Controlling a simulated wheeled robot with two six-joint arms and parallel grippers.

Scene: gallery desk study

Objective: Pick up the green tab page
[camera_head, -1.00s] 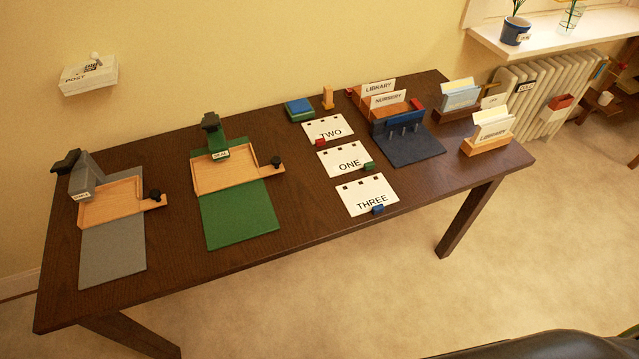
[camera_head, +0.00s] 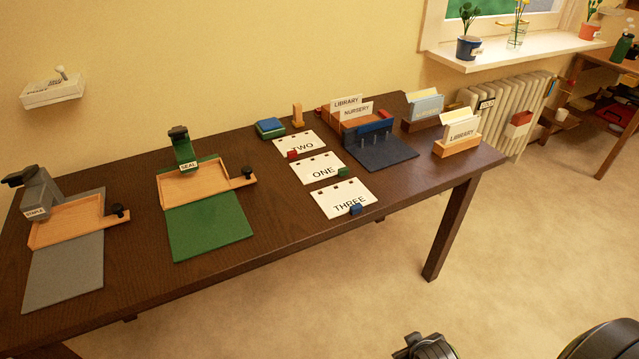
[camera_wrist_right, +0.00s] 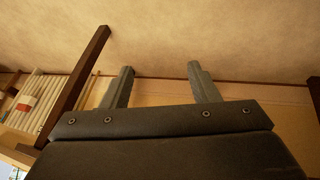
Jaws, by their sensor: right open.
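The page marked ONE (camera_head: 316,168) is a white sheet with dark spots along its top edge. It lies flat on the desk between the pages TWO (camera_head: 298,144) and THREE (camera_head: 340,196). Its green tab (camera_head: 342,172) sits at its right edge. TWO has a red tab and THREE a blue tab. My right gripper (camera_wrist_right: 161,68) is open and empty in the right wrist view, with floor and a table leg beyond it and no page in that view. My left gripper is not in view.
A navy pegged stand (camera_head: 382,150) and card holders (camera_head: 457,147) stand right of the pages. The green mat (camera_head: 210,225) with the SEAL press and the grey mat (camera_head: 64,270) with the STAPLE press lie left. Bare desk separates the green mat from the pages.

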